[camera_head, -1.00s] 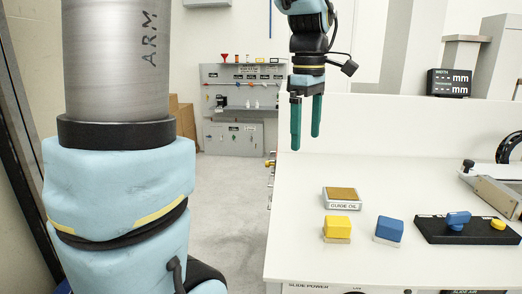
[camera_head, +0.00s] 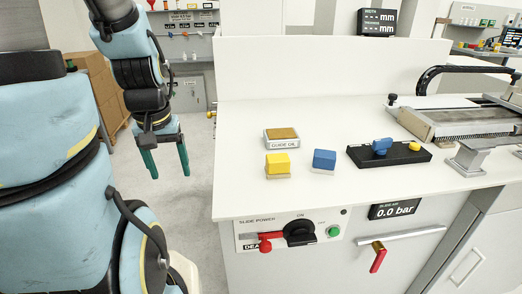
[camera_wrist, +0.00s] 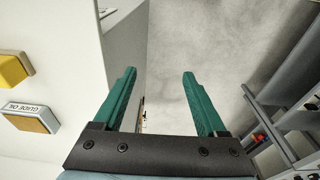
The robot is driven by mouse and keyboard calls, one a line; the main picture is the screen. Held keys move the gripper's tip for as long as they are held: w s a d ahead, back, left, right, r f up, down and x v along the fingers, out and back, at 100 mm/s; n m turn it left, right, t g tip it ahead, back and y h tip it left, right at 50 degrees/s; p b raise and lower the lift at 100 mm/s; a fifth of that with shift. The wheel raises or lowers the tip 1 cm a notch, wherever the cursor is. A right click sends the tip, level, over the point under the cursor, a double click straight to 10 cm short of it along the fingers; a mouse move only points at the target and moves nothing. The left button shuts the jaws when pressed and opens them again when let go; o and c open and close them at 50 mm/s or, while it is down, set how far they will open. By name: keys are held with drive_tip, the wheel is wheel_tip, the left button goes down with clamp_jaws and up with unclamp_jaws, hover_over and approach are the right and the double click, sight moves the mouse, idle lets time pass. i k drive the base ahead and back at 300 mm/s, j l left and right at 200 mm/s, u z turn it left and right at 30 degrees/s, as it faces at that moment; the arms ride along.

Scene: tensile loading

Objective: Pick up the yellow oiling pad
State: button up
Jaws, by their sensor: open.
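The yellow oiling pad (camera_head: 278,163) is a yellow block on a pale base. It sits near the front left of the white worktop, in front of the guide oil tray (camera_head: 282,142). In the wrist view the yellow pad (camera_wrist: 13,69) shows at the left edge, partly cut off, above the guide oil tray (camera_wrist: 30,117). My gripper (camera_head: 168,172) is open and empty. It hangs left of the worktop, over the floor, apart from the pad. In the wrist view my green fingers (camera_wrist: 157,75) are spread with nothing between them.
A blue block (camera_head: 324,160) stands just right of the yellow pad. A black holder (camera_head: 405,157) with blue and yellow knobs lies further right. The worktop's left edge lies between my gripper and the pad. A low white wall (camera_head: 330,68) backs the worktop. Cardboard boxes (camera_head: 95,85) stand left.

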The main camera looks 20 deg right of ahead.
sight(277, 165)
drive_tip(key=k+j+u, duration=0.15)
drive_tip(key=k+u, duration=0.3)
drive_tip(key=k, duration=0.2)
drive_tip(key=k+l+u, duration=0.1)
drive_tip(key=l+u, duration=0.15)
drive_tip(key=k+l+u, duration=0.25)
drive_tip(key=l, duration=0.2)
drive_tip(key=l+u, duration=0.25)
drive_tip(key=k+l, duration=0.25)
drive_tip(key=l, duration=0.2)
